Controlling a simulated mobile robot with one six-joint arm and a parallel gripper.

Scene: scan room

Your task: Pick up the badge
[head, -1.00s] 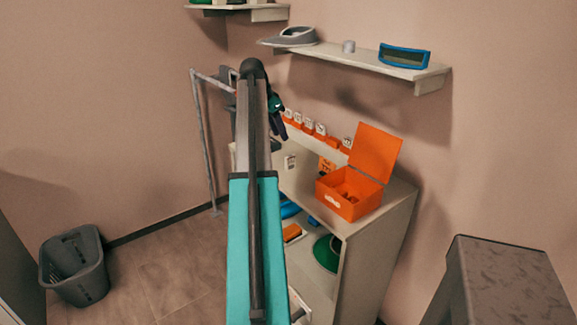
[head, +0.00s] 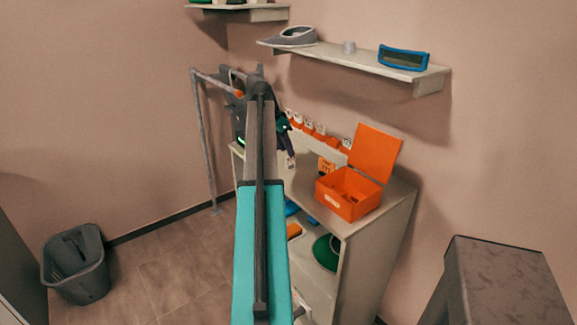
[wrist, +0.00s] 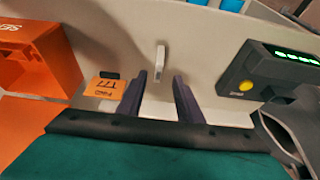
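A small white card that looks like the badge (head: 291,162) is above the top of the cabinet, left of the orange box. In the wrist view the white badge (wrist: 160,63) shows as a thin upright strip, nearly edge-on. My gripper (wrist: 159,77) is open, with its two dark fingers to either side of the badge's lower part in the picture. I cannot tell whether the badge is between the fingertips or just beyond them. In the head view my gripper (head: 286,142) is partly hidden by my arm and shows just above the badge.
An open orange box (head: 347,199) and an orange labelled card (wrist: 104,89) are on the left in the wrist view. A dark device with green lights (wrist: 270,72) stands on the right. A cream cabinet (head: 375,235) is below, and a wall shelf (head: 350,60) is above.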

